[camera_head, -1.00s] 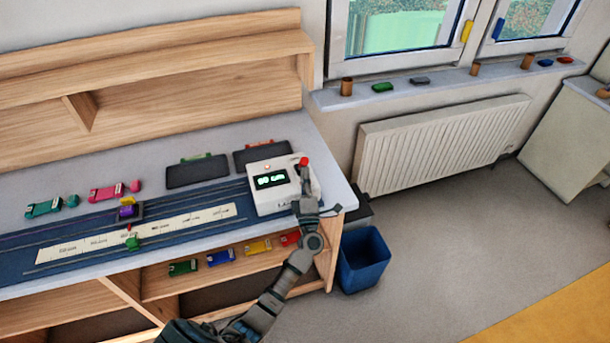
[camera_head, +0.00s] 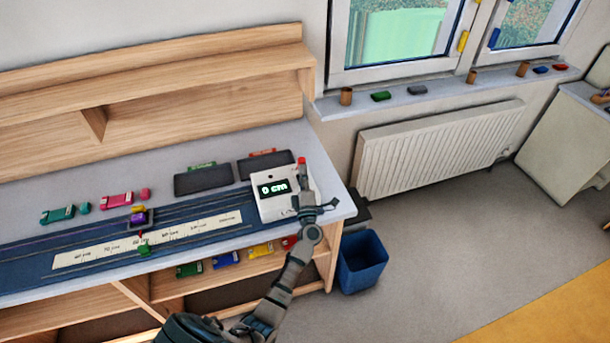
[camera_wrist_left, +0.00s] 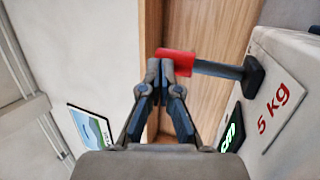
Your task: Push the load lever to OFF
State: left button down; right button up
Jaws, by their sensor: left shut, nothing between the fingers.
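The load lever (camera_head: 302,161) has a red tip and stands at the back right of a white box (camera_head: 285,207) with a lit display reading "0 cm". In the left wrist view the lever's red knob (camera_wrist_left: 177,61) and dark shaft point left from a dark base beside the "5 kg" marking. My left gripper (camera_head: 303,185) is shut and empty in front of the lever. In the left wrist view its fingertips (camera_wrist_left: 160,68) overlap the knob's left end; whether they touch it I cannot tell. My right gripper is not in view.
The white box sits at the right end of the workbench, beside a blue track with a pale scale (camera_head: 150,238). Two dark plates (camera_head: 203,181) lie behind the track. A blue bin (camera_head: 361,262) stands on the floor right of the bench.

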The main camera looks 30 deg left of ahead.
pick_arm(q)
jog(key=shift+x, duration=1.15)
jog(key=shift+w+a+b, duration=0.15)
jog(key=shift+w+a, duration=0.25)
jog(key=shift+a, duration=0.3)
jog(key=shift+w+a+b, duration=0.15)
jog(key=shift+w+a, duration=0.3)
jog(key=shift+a, duration=0.2)
jog(key=shift+r, duration=0.1)
